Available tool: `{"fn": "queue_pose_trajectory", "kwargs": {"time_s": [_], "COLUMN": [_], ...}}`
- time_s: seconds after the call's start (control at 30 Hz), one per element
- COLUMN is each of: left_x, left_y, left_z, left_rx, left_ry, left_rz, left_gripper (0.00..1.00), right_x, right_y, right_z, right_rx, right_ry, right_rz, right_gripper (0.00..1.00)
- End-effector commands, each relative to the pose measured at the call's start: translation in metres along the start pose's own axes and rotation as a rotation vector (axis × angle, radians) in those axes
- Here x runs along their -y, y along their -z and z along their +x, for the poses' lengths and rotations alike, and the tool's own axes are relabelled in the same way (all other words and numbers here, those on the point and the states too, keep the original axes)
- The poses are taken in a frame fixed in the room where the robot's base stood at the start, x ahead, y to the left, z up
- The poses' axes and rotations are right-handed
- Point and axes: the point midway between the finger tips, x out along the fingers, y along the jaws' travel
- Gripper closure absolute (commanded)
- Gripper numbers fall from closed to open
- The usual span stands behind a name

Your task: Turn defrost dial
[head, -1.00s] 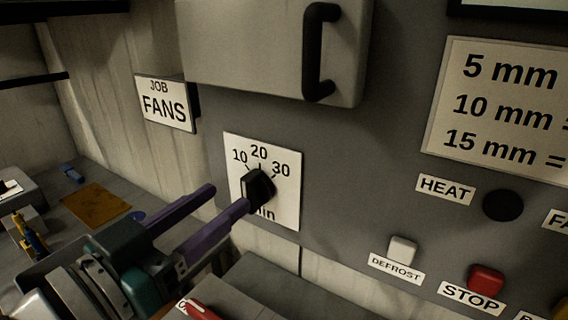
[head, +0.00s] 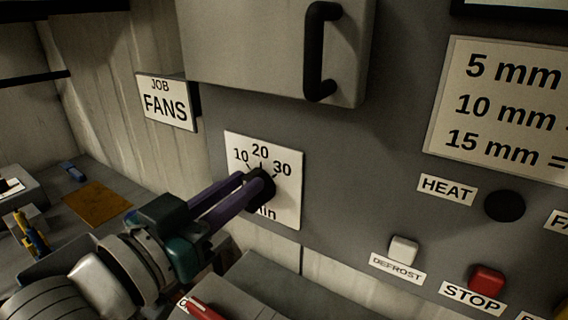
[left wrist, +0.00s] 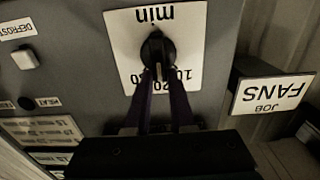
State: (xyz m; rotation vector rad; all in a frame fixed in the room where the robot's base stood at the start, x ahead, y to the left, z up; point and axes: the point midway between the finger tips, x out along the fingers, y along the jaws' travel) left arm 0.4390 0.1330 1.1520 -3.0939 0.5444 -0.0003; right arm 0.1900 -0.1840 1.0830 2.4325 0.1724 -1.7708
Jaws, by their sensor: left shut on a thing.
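The defrost dial is a black knob (head: 262,186) on a white plate (head: 288,205) marked 10, 20, 30 and min, on the grey panel. My left gripper (head: 256,182) reaches in from the lower left, its two purple fingers shut on the knob. In the left wrist view the plate (left wrist: 190,22) appears upside down. There the knob (left wrist: 156,46) has a light pointer line toward the numbers, and the fingers of my left gripper (left wrist: 160,74) are at it. The fingers cover part of the knob and of the word min in the head view. My right gripper is not in view.
A grey cabinet door with a black handle (head: 319,50) is above the dial. A JOB FANS sign (head: 165,102) sticks out at the left. White DEFROST (head: 403,249) and red STOP (head: 486,279) buttons are lower right, near a black HEAT knob (head: 503,206).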

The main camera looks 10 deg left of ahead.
Motion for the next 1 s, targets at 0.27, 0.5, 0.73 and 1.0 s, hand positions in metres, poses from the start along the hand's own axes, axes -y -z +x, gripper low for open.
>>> {"fn": "queue_pose_trajectory", "kwargs": {"time_s": [0.27,0.5,0.73,1.0], "left_x": [0.0000,-0.0001,-0.0014,-0.0053], "left_y": [-0.0001,-0.0001,-0.0001,-0.0011], "left_z": [-0.0002,-0.0002,0.0000,0.0001], "left_rx": [0.000,0.000,0.000,0.001], "left_ry": [0.000,0.000,0.000,0.000], "left_rz": [0.000,0.003,0.056,0.239], "left_gripper": [1.00,1.00,1.00,1.00], "right_x": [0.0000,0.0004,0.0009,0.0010], "right_y": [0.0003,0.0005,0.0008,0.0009], "right_z": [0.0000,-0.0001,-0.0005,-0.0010], "right_rx": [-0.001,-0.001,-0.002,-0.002], "right_ry": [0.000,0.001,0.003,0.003], "right_rz": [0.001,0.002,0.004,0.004], "right_gripper": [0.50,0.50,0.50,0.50]}}
